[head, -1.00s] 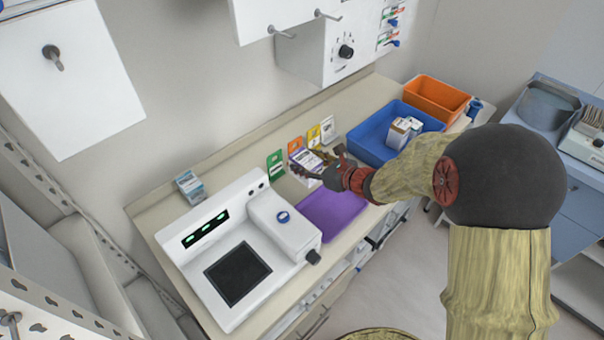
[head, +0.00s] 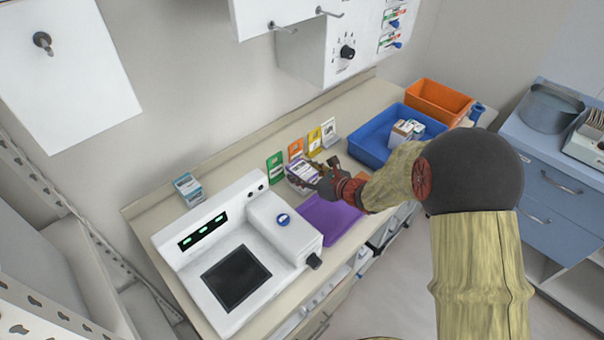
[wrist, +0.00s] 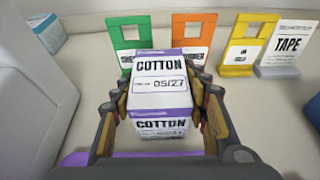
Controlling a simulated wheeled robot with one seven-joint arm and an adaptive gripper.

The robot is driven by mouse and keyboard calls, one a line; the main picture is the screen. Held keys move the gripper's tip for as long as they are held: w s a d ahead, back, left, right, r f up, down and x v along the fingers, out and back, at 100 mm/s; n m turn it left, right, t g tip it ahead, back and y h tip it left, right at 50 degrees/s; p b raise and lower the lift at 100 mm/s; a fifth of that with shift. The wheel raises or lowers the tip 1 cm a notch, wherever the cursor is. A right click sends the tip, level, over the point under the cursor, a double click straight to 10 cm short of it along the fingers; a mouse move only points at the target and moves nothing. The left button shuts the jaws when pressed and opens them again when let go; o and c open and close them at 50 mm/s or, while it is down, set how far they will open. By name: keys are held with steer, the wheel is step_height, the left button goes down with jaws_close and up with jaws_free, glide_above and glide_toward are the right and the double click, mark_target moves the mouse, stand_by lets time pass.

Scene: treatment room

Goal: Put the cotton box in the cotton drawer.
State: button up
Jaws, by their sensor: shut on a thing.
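The cotton box (wrist: 160,80) is white with purple bands and black COTTON lettering, marked 05/27. My gripper (wrist: 160,112) is shut on it, with one finger on each side, in the wrist view. I cannot tell whether the box touches the counter. No drawer labelled for cotton can be made out. Drawer fronts below the counter are partly hidden by my arm.
Green (head: 276,168), orange (head: 296,149) and yellow (head: 314,140) stands and a TAPE stand (wrist: 284,48) line the back. A white device (head: 225,250) is at left. A blue bin (head: 366,150) with boxes and an orange bin (head: 437,98) are at right.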

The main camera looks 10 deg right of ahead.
steer(key=o, duration=1.2)
steer(key=shift+c, duration=0.2)
